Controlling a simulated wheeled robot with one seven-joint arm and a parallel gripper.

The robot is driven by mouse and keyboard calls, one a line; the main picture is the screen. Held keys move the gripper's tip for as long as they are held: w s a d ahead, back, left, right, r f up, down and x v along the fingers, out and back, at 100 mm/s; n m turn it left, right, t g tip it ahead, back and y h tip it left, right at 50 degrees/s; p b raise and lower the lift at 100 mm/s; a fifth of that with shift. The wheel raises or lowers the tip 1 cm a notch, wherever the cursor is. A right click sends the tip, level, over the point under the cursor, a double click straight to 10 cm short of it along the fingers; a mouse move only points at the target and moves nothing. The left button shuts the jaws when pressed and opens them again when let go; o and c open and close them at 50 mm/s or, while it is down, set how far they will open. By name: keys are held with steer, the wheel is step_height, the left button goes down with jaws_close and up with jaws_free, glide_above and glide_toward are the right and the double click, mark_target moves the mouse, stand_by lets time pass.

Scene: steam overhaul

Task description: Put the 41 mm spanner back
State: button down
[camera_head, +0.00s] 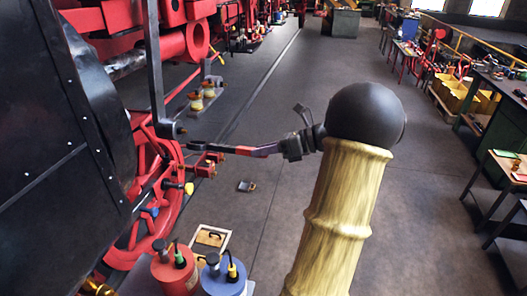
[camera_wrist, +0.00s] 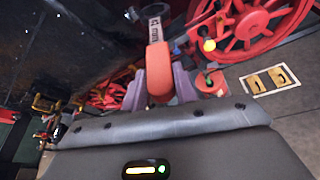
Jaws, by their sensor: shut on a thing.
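My gripper (camera_head: 264,151) is shut on the orange-red handle of the spanner (camera_head: 236,149). In the wrist view, my gripper's purple-grey fingers (camera_wrist: 160,85) stand on both sides of the handle.
A red wheel (camera_head: 153,195) and dark plating (camera_head: 50,130) stand close on the left. A red drum (camera_head: 175,270) and a blue drum (camera_head: 223,279) stand below. A pale framed board (camera_wrist: 271,80) lies near the wheel. A small object (camera_head: 246,186) lies on the floor. The central aisle is open.

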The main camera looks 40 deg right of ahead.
steer(key=shift+f+n+b, duration=0.45)
steer(key=shift+n+b, duration=0.05)
steer(key=shift+b, duration=0.25)
steer(key=shift+f+n+t+h+b, duration=0.3)
steer(key=shift+f+n+h+b, duration=0.45)
steer(key=shift+b, duration=0.8)
steer(key=shift+f+n+t+b, duration=0.35)
steer(key=shift+f+b, duration=0.35)
steer(key=shift+b, duration=0.5)
steer(key=shift+f, duration=0.1)
